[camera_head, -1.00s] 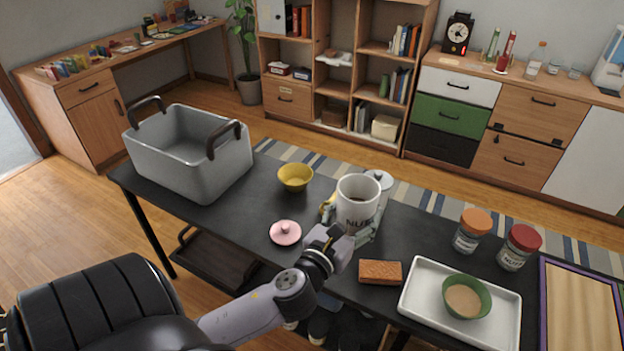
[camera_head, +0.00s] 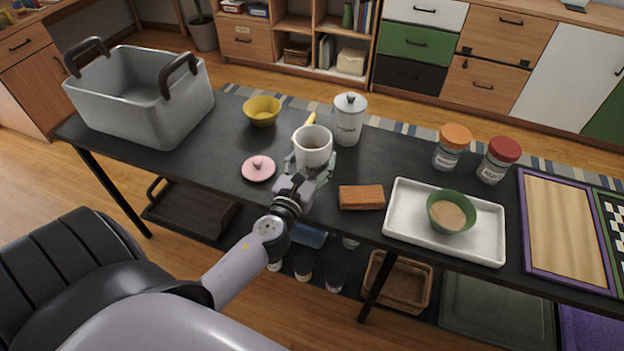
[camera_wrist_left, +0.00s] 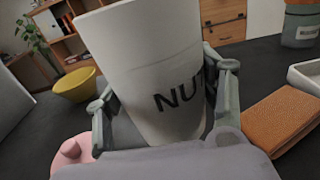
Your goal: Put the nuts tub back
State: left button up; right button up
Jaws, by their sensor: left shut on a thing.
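The nuts tub (camera_head: 313,147) is a white open-topped container. The left wrist view shows dark letters "NU" on the tub (camera_wrist_left: 150,70), with the rest hidden. My left gripper (camera_head: 308,170) is shut around its sides, one finger on each side. The tub is upright over the middle of the dark table (camera_head: 225,165); I cannot tell whether its base touches the table. A pink lid with a knob (camera_head: 258,168) lies on the table to its left. My right gripper is not in view.
A white lidded canister (camera_head: 348,120) stands just behind the tub. A yellow bowl (camera_head: 262,111), brown sponge-like block (camera_head: 361,197), white tray (camera_head: 405,225) with green bowl (camera_head: 450,213), two jars (camera_head: 451,147) and grey bin (camera_head: 140,95) are around. Table left of the pink lid is clear.

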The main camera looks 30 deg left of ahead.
pick_arm(q)
notch_tip(320, 180, down, 5)
jog(key=b, duration=0.3)
jog(key=shift+r, duration=0.1)
jog(key=o, duration=1)
jog(key=shift+f, duration=0.25)
jog(key=o, duration=0.5)
jog(key=shift+r, duration=0.1)
jog(key=shift+c, duration=0.2)
